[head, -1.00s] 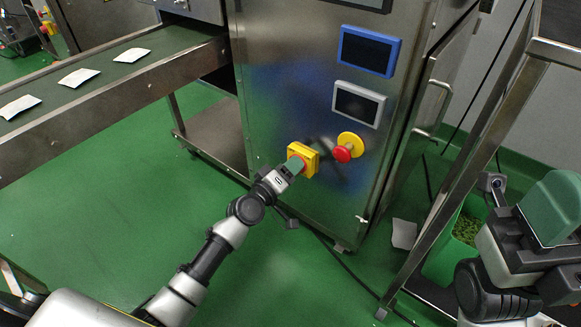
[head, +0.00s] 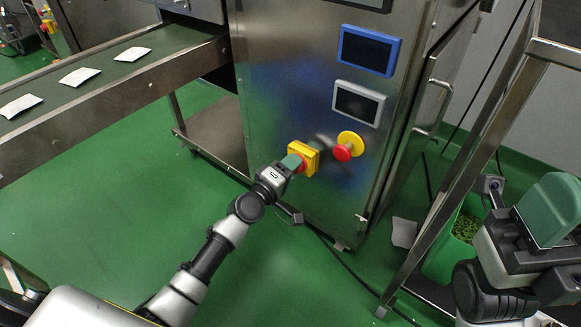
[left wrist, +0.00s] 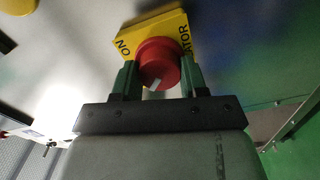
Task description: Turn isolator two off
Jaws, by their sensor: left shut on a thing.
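The isolator is a red rotary knob (left wrist: 158,66) on a yellow plate (left wrist: 152,27) in the left wrist view. Only parts of the plate's lettering show, "NO" and "ATOR". A pale mark on the knob's face points down and slightly left. In the head view the yellow plate (head: 304,158) sits low on the steel cabinet. My left gripper (head: 294,163) has its green fingers on either side of the knob and is shut on it. My right gripper (head: 549,210) is partly seen at the right edge; its jaw gap is hidden.
A red mushroom button on a yellow disc (head: 350,145) is just right of the isolator. Above it are a grey-framed screen (head: 358,103) and a blue-framed screen (head: 368,50). A conveyor (head: 110,95) with white packets runs at left. A steel frame (head: 470,165) stands at right.

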